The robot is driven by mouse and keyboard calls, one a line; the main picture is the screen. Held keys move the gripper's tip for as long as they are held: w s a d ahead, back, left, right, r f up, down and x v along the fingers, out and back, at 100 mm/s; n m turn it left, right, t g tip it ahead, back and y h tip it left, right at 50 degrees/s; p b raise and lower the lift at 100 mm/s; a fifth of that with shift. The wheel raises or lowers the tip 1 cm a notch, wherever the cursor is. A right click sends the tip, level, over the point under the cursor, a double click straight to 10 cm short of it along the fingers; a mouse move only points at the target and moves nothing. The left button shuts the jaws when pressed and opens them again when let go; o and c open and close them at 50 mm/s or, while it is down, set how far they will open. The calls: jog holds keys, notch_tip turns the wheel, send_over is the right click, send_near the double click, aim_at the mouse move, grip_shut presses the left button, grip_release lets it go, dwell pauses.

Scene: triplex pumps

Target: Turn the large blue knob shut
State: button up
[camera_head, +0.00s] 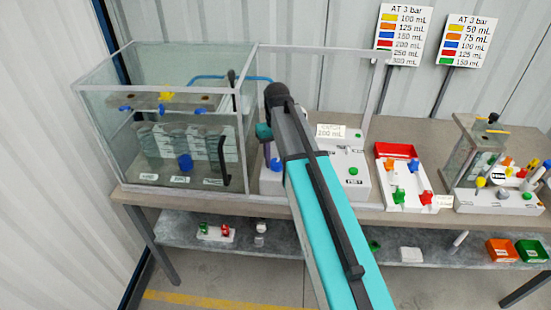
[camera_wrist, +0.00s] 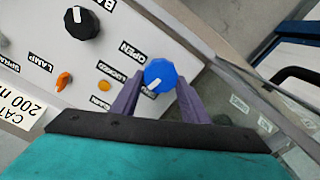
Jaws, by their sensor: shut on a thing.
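The blue knob (camera_wrist: 161,70) is round with a white pointer mark that points to the lower left in the wrist view. It stands at the edge of a white panel (camera_wrist: 50,45). The word OPEN is printed to its upper left. My gripper (camera_wrist: 158,82) has its two purple fingers on either side of the knob, shut on it. In the head view the blue knob (camera_head: 276,165) shows low beside my arm, which hides part of the white unit (camera_head: 270,184).
A black knob (camera_wrist: 82,22), an orange switch (camera_wrist: 64,81) and an orange button (camera_wrist: 104,86) sit on the same panel. The glass tank (camera_head: 93,135) stands close left of my gripper. Other bench units (camera_head: 405,185) stand to the right.

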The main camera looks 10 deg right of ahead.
aim_at(276, 161)
jog(key=shift+w+r+n, duration=0.15)
jog(key=shift+w+n, duration=0.05)
jog(key=shift+n, duration=1)
jog(key=o, duration=1.1)
jog(key=shift+c, duration=0.2)
jog(key=shift+s, duration=0.1)
notch_tip(276, 161, up, 14)
jog(key=p, duration=0.7)
